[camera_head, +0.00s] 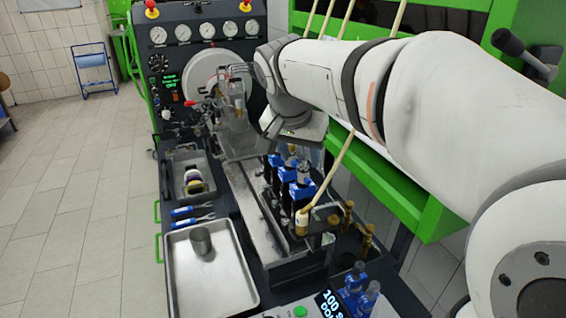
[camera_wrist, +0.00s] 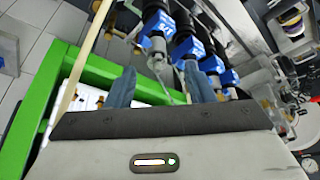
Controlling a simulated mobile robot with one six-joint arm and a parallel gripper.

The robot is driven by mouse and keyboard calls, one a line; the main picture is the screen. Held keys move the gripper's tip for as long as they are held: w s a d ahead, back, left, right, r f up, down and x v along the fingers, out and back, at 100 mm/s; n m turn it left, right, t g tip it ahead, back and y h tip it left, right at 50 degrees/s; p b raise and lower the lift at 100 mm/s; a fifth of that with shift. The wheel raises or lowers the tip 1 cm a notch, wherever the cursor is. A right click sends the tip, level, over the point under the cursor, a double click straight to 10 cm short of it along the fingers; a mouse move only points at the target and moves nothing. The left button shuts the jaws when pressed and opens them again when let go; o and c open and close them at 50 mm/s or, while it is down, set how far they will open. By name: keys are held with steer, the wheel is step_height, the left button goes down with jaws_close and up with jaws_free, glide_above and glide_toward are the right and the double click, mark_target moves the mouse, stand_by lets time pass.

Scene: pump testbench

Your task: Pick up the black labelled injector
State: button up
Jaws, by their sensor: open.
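Several black injectors with blue labels stand in a row on the bench in the head view, the nearest one (camera_head: 302,190) at the front of the row. In the wrist view they run along the top, with one injector (camera_wrist: 157,27) at upper left of centre and another (camera_wrist: 188,48) to its right. I cannot tell which one the task means. My gripper (camera_wrist: 160,82) is open, its two blue-grey fingers pointing towards the row. The space between the fingers shows a metal fitting behind, and no injector is gripped.
A metal tray (camera_head: 185,275) with a grey cup (camera_head: 201,241) lies at front left, with blue-handled tools (camera_head: 190,217) behind it. A pale pipe (camera_head: 327,180) slants beside the injectors. A green frame (camera_head: 435,212) stands right. Blue-capped parts (camera_head: 358,278) stand in front.

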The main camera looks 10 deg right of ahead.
mark_target(303, 166)
steer(key=p+x, duration=0.1)
steer(key=x, duration=0.4)
steer(key=shift+d+f, duration=0.2)
steer(key=shift+f, duration=0.05)
jaws_close()
stand_by(0.4)
